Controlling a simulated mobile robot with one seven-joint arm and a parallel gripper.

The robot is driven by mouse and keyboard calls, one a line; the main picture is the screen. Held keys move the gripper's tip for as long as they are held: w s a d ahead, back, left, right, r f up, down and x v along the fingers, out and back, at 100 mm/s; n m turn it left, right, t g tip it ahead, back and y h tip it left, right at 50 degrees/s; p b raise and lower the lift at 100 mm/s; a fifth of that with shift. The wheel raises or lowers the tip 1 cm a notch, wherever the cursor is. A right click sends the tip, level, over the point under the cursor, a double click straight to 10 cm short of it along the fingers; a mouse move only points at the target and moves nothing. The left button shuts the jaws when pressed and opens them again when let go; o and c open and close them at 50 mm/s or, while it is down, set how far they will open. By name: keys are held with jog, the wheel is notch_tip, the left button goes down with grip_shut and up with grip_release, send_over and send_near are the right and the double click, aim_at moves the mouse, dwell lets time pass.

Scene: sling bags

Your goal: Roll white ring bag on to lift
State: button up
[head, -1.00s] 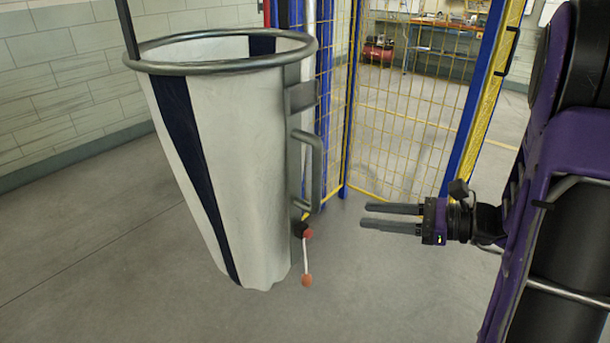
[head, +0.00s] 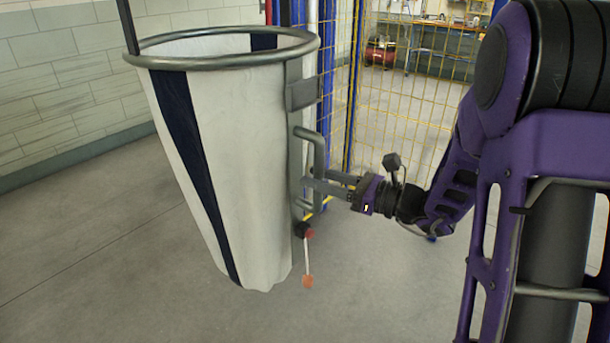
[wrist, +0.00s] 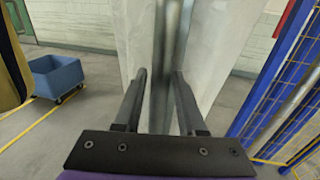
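The white ring bag (head: 225,160) hangs from a grey metal ring (head: 215,62) in the head view. It has dark blue stripes. A grey handle (head: 321,160) stands upright on its right side. My gripper (head: 310,180) is at the lower part of this handle, coming from the right. In the wrist view my gripper (wrist: 158,75) has its two fingers apart, with the grey upright bar (wrist: 159,50) between them and the white bag (wrist: 133,40) behind. I cannot tell whether either finger touches the handle. I cannot make out a lift.
A yellow mesh fence (head: 400,105) with blue posts stands behind and right of the bag. A rod with a red knob (head: 308,255) hangs below the handle. The wrist view shows a blue wheeled bin (wrist: 56,78). Grey floor (head: 90,250) left of the bag is clear.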

aim_at(305, 204)
jog(key=shift+x, duration=1.65)
grip_shut()
